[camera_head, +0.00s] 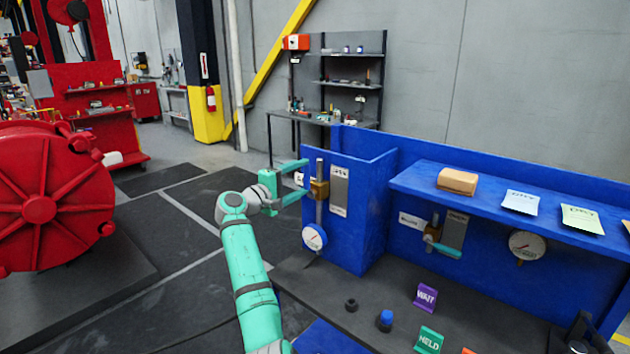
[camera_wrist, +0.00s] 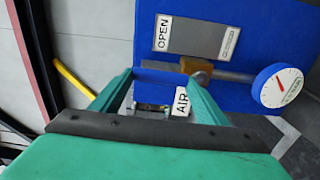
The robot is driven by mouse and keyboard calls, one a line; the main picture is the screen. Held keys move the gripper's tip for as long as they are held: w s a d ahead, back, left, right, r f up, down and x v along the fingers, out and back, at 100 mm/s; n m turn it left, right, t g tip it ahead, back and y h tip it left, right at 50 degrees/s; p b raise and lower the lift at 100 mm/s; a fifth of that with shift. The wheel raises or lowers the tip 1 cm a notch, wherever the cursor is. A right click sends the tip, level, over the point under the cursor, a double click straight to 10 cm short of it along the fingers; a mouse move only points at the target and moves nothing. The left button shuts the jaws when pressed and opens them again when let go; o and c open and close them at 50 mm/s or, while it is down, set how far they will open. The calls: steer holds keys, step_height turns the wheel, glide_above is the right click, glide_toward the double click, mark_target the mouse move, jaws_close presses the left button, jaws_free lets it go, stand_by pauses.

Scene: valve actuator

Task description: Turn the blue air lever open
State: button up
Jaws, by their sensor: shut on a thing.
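My gripper (camera_head: 303,180) reaches in from the left at the side of the blue panel. In the wrist view its two teal fingers (camera_wrist: 160,80) close around a short blue bar, the air lever (camera_wrist: 162,67), beside a brass valve body (camera_wrist: 196,68). The lever is mostly hidden by the fingers in the head view. The brass valve (camera_head: 319,188) sits on a vertical grey pipe. A grey plate (camera_wrist: 198,38) marked OPEN is beside the valve. A white AIR label (camera_wrist: 181,103) is partly covered by a finger.
A round gauge (camera_head: 314,237) hangs below the valve. A second brass valve (camera_head: 432,233) with a teal lever (camera_head: 444,249) and another gauge (camera_head: 527,245) are at right. Purple and green tags (camera_head: 425,297) (camera_head: 428,340) stand on the dark bench. Open floor lies left of the panel.

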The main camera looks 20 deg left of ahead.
steer(key=shift+a+f, duration=0.1)
steer(key=shift+a, duration=0.1)
steer(key=o, duration=1.5)
steer(key=shift+s, duration=0.1)
steer(key=v, duration=1)
steer(key=shift+s, duration=0.35)
